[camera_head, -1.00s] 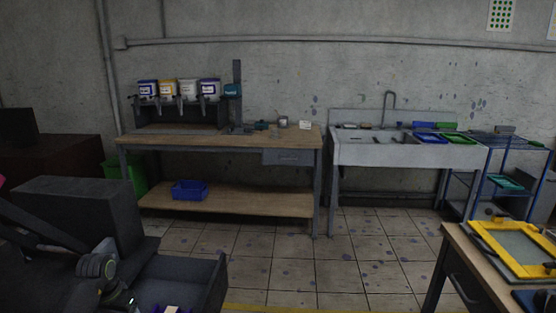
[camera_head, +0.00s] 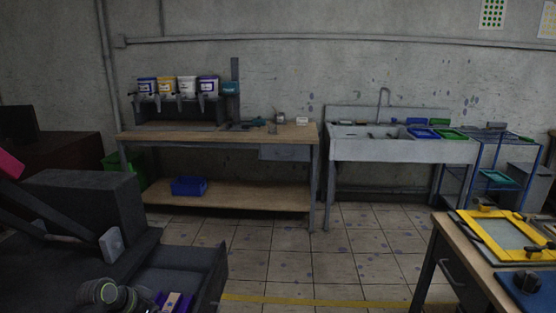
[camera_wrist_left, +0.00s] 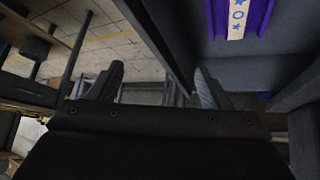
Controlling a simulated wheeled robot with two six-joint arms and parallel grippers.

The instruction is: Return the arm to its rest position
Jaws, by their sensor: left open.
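My left arm reaches in at the bottom left of the head view, with its wrist joint (camera_head: 105,292) low against the dark tray; the fingers cannot be made out there. In the left wrist view my left gripper (camera_wrist_left: 160,85) has its two fingers spread wide apart, with nothing between them. A purple item with a pale star-marked strip (camera_head: 172,302) lies in the dark tray (camera_head: 190,268). It also shows in the left wrist view (camera_wrist_left: 237,18), to the right of and apart from the fingers. My right gripper is not in view.
A workbench (camera_head: 225,138) with paint dispensers (camera_head: 178,88) and a blue bin (camera_head: 188,187) stands at the wall. A sink (camera_head: 400,148) stands right of it. A table (camera_head: 452,232) with a yellow frame (camera_head: 485,236) is at the lower right. The tiled floor between is clear.

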